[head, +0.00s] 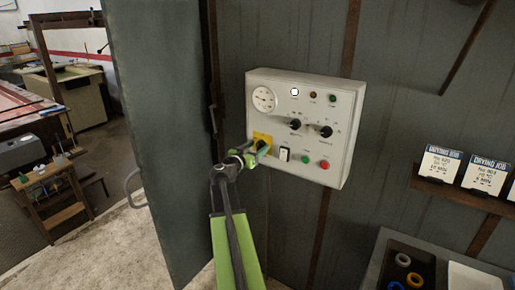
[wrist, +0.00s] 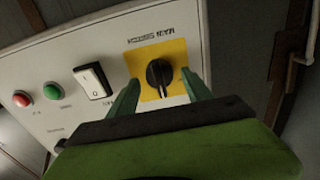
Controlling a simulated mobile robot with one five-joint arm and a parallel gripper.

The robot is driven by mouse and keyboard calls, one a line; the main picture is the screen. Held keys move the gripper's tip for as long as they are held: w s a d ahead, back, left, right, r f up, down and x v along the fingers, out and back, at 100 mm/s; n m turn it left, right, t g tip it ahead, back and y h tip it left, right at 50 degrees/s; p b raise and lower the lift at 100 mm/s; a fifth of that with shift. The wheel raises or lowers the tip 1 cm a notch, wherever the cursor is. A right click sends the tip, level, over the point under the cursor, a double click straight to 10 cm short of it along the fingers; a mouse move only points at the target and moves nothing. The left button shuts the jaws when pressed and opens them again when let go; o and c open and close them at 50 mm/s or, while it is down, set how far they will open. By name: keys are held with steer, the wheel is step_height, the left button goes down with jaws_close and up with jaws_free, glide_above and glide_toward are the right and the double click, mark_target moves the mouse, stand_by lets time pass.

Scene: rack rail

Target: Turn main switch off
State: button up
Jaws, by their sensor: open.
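The main switch is a black rotary knob (wrist: 159,74) on a yellow plate (wrist: 176,50), on the front of a pale control box (head: 349,92). In the wrist view the knob sits between the fingertips of my open gripper (wrist: 160,88), with a gap on both sides. Its printed label reads upside down above the plate there. In the head view my gripper (head: 260,147) is at the box's lower left corner and covers most of the yellow plate (head: 262,137), hiding the knob.
Beside the plate are a white rocker switch (head: 284,154), a green button (head: 306,159) and a red button (head: 324,164). Two black knobs (head: 295,124) (head: 326,132) and a gauge (head: 264,99) are above.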

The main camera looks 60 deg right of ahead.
jaws_close()
stand_by(0.4)
steer(key=n, duration=0.4)
steer(key=shift+w, duration=0.1)
steer(key=n, duration=0.4)
steer(key=shift+w+f+n, duration=0.1)
steer(key=shift+n, duration=0.2)
steer(key=n, duration=0.9)
steer(key=shift+f, duration=0.2)
